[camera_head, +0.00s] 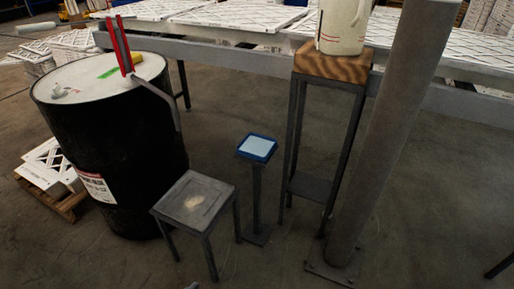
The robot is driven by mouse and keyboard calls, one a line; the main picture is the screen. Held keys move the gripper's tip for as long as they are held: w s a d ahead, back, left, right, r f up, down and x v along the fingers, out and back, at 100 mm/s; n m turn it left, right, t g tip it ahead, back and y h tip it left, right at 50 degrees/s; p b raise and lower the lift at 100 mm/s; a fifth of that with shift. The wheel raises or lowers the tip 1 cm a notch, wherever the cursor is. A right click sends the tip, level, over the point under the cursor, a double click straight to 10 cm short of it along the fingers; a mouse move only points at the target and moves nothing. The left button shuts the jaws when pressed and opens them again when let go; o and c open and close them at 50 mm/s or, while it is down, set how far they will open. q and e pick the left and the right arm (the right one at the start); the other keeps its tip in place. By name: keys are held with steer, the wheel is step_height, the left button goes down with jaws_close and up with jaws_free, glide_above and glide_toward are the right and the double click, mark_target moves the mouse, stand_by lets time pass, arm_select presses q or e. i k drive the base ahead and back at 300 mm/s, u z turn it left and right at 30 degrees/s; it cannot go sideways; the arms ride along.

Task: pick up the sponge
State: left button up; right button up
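I cannot make out the sponge for certain. A flat green piece (115,70) lies on the white top of a black drum (120,150) at the left, partly behind a red upright tool. A pale patch or small flat thing (197,203) shows on top of a low grey stool (182,188) in front; its kind is unclear. A stand with a blue-rimmed, light blue square top (257,147) is beside the stool. Neither of my grippers can be made out in this view.
The red tool (121,45) with a grey bar rises from the drum. A tall stand bears a wooden block (333,62) and a white jug (343,25). A thick grey post (385,140) leans at right. A long table (235,58) crosses behind.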

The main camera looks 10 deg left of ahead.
mark_target(137, 58)
steer(key=k, duration=1.65)
steer(key=u, duration=2.05)
steer(key=i, duration=4.6)
steer(key=z, duration=2.9)
steer(key=k, duration=0.2)
steer(key=u, duration=0.05)
